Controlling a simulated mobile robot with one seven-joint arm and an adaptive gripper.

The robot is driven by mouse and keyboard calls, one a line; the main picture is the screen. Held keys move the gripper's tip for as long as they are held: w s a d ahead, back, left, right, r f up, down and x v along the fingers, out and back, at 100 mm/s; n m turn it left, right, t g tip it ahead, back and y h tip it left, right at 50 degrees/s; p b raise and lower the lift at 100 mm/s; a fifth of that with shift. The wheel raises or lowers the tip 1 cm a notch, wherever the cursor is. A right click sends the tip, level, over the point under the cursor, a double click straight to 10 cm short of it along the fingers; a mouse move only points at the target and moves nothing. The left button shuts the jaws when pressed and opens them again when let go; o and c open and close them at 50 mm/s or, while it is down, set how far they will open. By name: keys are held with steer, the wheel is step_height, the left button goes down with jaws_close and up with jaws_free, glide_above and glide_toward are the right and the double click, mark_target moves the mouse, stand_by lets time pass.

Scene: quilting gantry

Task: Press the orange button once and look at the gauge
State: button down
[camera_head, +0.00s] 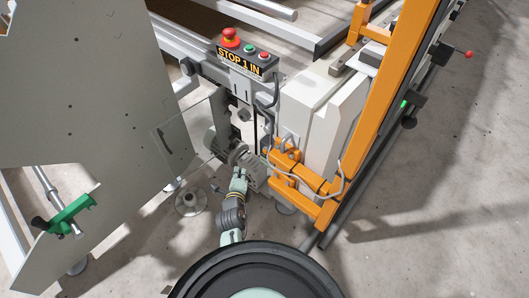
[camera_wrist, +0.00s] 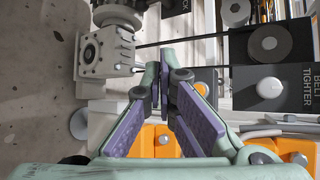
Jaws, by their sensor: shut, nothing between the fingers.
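Right of the fingertips is a black panel marked BELT TIGHTER (camera_wrist: 292,82) with a pale round button (camera_wrist: 270,88). Above it is a dark round part with a grey centre (camera_wrist: 270,43), which I cannot identify. Another pale round button (camera_wrist: 236,12) is at the top. In the head view my arm reaches toward the machine's lower middle; its fingertips are not clear.
A control box (camera_head: 243,61) marked STOP 1 IN carries a red mushroom button (camera_head: 230,37), a green button and a red button. Orange framework (camera_head: 300,180) stands close right of my arm. A grey gearbox (camera_wrist: 105,52) is left of the fingers. Open floor (camera_head: 430,180) lies right.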

mark_target(266, 151)
steer(key=w+d+p, duration=0.4)
steer(key=w+d, duration=0.2)
steer(key=shift+w, duration=0.15)
stand_by(0.5)
steer(key=shift+d, duration=0.15)
stand_by(1.2)
steer(key=shift+w+d, duration=0.25)
